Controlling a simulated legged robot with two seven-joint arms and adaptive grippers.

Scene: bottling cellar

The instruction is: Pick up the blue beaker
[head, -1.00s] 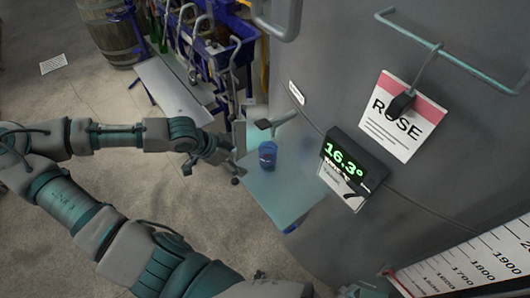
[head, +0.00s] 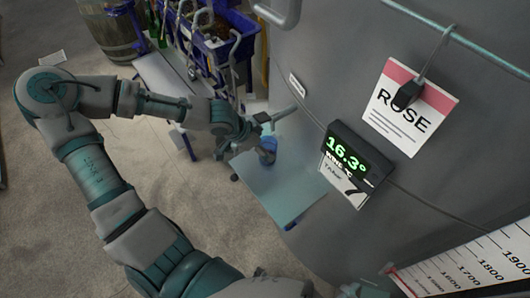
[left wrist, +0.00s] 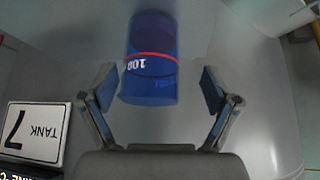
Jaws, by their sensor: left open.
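The blue beaker (head: 268,146) stands on a small pale shelf (head: 278,190) against the grey tank in the head view. My left gripper (head: 262,135) is at the beaker and partly hides it there. In the left wrist view the beaker (left wrist: 150,62) is see-through blue with a red line and the mark 100. It shows ahead of and between the two open fingers (left wrist: 158,92), closer to the left finger. I cannot tell whether either finger touches it. My right gripper is not seen.
The grey tank (head: 330,75) rises right behind the shelf, with a temperature display (head: 347,150) and a ROSE sign (head: 410,108). A bottling machine (head: 215,45) and a white bench (head: 170,88) stand at the upper left. The shelf's front part is bare.

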